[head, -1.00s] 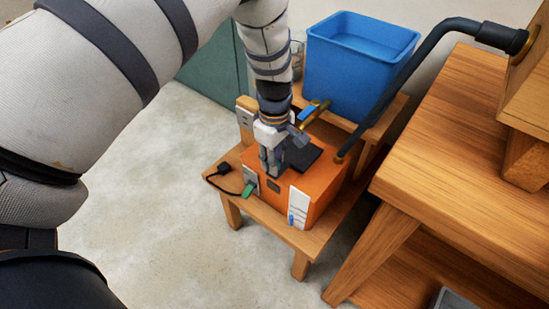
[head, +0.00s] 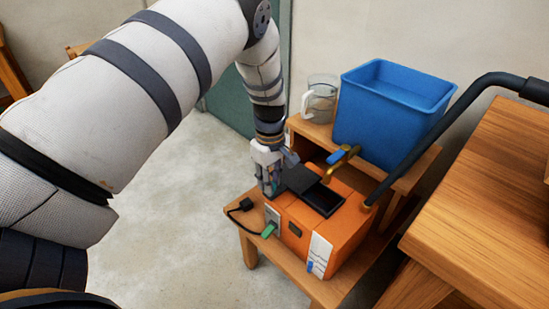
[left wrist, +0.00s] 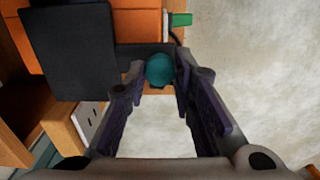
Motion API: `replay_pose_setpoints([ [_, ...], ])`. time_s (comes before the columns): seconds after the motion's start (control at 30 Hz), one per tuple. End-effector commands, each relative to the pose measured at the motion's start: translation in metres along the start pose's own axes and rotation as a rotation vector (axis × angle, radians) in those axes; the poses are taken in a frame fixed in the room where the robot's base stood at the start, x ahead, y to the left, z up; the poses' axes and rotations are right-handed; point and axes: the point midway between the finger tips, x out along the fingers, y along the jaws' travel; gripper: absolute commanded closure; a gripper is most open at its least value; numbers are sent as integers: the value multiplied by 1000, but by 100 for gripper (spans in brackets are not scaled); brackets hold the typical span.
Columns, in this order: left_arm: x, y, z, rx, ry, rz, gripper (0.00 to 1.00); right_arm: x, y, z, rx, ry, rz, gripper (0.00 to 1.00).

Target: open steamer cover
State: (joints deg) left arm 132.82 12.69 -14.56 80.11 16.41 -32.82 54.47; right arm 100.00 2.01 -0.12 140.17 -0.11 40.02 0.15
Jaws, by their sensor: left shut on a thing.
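The steamer is an orange box (head: 335,230) on a low wooden stand in the head view. Its black cover (head: 300,179) sits at the top left of the box, and a dark rectangular area (head: 324,201) shows beside it on the top. In the left wrist view the flat black cover (left wrist: 70,55) is at the left, with a dark bar and a round teal knob (left wrist: 160,69) beside it. My left gripper (head: 270,190) is at the box's left edge. Its fingertips (left wrist: 159,78) are shut on the teal knob. My right gripper is not in view.
A blue tank (head: 390,115) and a glass jug (head: 321,98) stand behind the box. A brass tap with a blue handle (head: 343,156) reaches over its back. A dark pipe (head: 440,130) rises at the right, near a wooden table (head: 490,190). Floor at left is clear.

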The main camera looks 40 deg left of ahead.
Motion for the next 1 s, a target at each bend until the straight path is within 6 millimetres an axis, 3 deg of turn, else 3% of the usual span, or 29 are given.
replay_pose_setpoints([
  [0.03,0,0,0,1,2,1,100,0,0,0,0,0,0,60],
  [0.07,0,0,0,1,2,1,72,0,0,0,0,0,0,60],
  [0.13,0,0,0,1,2,1,56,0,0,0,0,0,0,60],
  [0.47,-4,0,0,1,1,1,56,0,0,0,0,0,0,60],
  [0.57,-21,2,0,2,3,4,56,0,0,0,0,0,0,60],
  [0.8,-86,1,0,1,2,4,56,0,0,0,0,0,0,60],
  [1.0,-116,0,0,1,2,2,56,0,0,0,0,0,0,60],
])
